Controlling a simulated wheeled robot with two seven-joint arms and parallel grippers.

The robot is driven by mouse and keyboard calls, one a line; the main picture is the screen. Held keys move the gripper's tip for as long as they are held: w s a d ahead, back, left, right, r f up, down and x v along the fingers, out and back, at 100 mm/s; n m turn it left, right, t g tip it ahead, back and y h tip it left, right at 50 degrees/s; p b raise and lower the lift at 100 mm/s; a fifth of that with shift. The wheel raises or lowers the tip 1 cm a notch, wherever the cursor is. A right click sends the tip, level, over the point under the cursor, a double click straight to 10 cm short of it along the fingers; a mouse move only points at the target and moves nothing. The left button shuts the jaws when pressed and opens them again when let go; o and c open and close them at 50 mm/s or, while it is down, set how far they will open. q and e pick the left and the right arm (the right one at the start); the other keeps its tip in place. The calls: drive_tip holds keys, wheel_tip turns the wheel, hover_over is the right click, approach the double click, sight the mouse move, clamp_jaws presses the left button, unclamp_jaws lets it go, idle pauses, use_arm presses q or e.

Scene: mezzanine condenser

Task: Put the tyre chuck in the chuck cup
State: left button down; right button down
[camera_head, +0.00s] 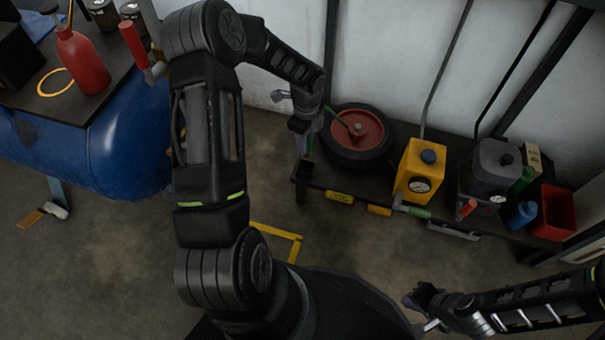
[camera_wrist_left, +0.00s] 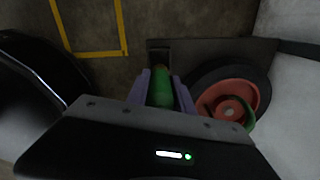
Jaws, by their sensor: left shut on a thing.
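My left gripper (camera_head: 304,146) is at the left end of the dark shelf. In the left wrist view its purple fingers (camera_wrist_left: 160,84) are shut on a green cylinder (camera_wrist_left: 160,94), which looks like the handle of the tyre chuck. A small dark square holder (camera_head: 300,172), possibly the chuck cup, is at the shelf's left end. It shows just beyond the fingertips in the left wrist view (camera_wrist_left: 159,45). I cannot tell whether the cylinder's far end is inside it or above it. My right gripper (camera_head: 418,300) is low at the right, away from the shelf; its jaw gap is unclear.
A black tyre with a red hub (camera_head: 367,132) lies right beside my left gripper. A yellow gauge box (camera_head: 419,170), a grey gauge box (camera_head: 494,165) and a red bin (camera_head: 556,212) stand farther right. A blue tank (camera_head: 125,140) is at the left. Floor in front looks clear.

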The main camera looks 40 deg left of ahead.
use_arm(q)
drive_tip(key=b, duration=0.2)
hover_over(306, 161)
drive_tip(key=s+d, duration=0.1)
drive_tip(key=s, duration=0.1)
wheel_tip(306, 161, down, 6)
drive_tip(key=shift+f, duration=0.15)
drive_tip(key=shift+w+d, duration=0.1)
drive_tip(key=shift+f+b, duration=0.9)
drive_tip(key=shift+f, duration=0.95)
drive_tip(key=shift+f, duration=0.2)
drive_tip(key=c, duration=1.1)
unclamp_jaws()
drive_tip(key=shift+r, duration=0.1)
